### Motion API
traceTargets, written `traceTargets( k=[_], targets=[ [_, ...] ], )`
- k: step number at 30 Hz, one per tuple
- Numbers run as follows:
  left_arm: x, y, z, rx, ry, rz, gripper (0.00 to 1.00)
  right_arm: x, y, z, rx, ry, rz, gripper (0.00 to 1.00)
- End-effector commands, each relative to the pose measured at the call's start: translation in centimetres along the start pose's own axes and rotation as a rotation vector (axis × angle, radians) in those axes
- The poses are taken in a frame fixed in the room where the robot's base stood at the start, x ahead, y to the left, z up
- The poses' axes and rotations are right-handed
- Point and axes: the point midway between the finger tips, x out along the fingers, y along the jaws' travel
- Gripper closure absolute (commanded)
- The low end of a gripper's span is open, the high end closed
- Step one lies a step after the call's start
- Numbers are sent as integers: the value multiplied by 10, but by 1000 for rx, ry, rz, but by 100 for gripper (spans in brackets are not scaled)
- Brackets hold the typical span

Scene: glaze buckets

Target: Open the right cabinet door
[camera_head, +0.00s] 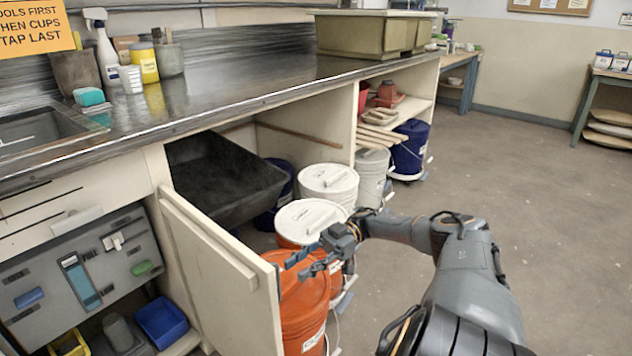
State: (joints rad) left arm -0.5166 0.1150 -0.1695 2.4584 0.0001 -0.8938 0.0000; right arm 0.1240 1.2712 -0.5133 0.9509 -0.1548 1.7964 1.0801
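A pale cabinet door (217,268) under the counter stands swung well out from its left side, its free edge toward me. The cabinet opening behind it shows a black tub (222,178) and buckets. My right gripper (293,269) is just right of the door's free edge, in front of the buckets, fingers pointing left. Its fingers are apart with nothing seen between them. I cannot tell whether a fingertip touches the door. My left gripper is not in view.
An orange bucket (304,312) stands right beside the door, below my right gripper. White-lidded buckets (328,182) and a blue bucket (411,148) stand farther back. The countertop (240,85) overhangs the cabinet. The floor (520,190) to the right is clear.

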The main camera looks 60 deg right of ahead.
Motion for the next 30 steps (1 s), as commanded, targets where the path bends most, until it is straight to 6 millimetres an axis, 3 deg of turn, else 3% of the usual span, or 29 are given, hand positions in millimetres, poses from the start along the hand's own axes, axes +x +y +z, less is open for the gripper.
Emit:
traceTargets(
  k=[5,12,30],
  targets=[
    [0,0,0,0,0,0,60,-28,1,0,-1,2,3,66],
    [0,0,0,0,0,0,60,-40,0,1,3,3,0,66],
    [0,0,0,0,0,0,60,-49,-1,0,0,-1,1,66]
  ],
)
